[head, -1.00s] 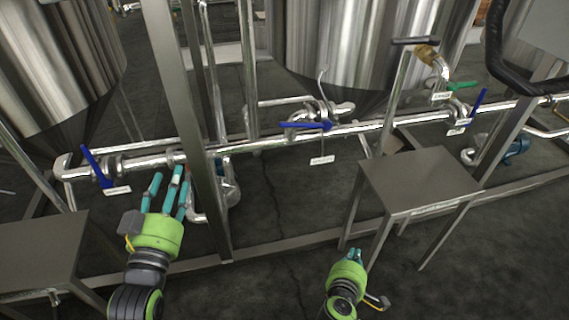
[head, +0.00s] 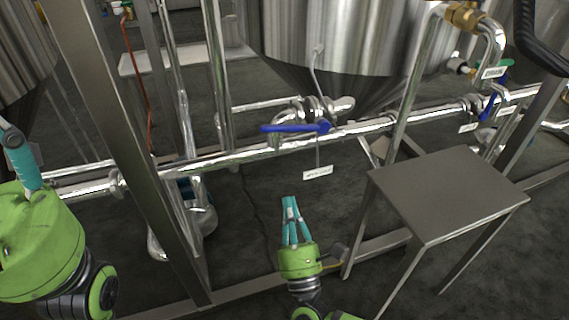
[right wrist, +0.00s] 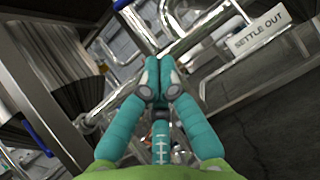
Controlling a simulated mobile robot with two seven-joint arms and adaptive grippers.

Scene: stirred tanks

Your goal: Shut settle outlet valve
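The settle outlet valve has a blue lever (head: 295,128) that points left, roughly along the steel pipe, below the middle tank. A white tag (head: 317,173) hangs under it; in the right wrist view the tag (right wrist: 258,32) reads "SETTLE OUT". My right gripper (head: 290,202) is below the lever, apart from it, with fingers pointing up. In the right wrist view its fingertips (right wrist: 157,78) meet with nothing seen between them. My left gripper (head: 22,165) is cut off at the left edge, with one finger clearly showing, so its opening is unclear.
A grey metal stand (head: 450,190) is right of my right gripper. A steel post (head: 130,150) rises between my two grippers. Another blue lever (head: 487,107) and a green handle (head: 507,64) are on the piping at right. The floor under the settle valve is clear.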

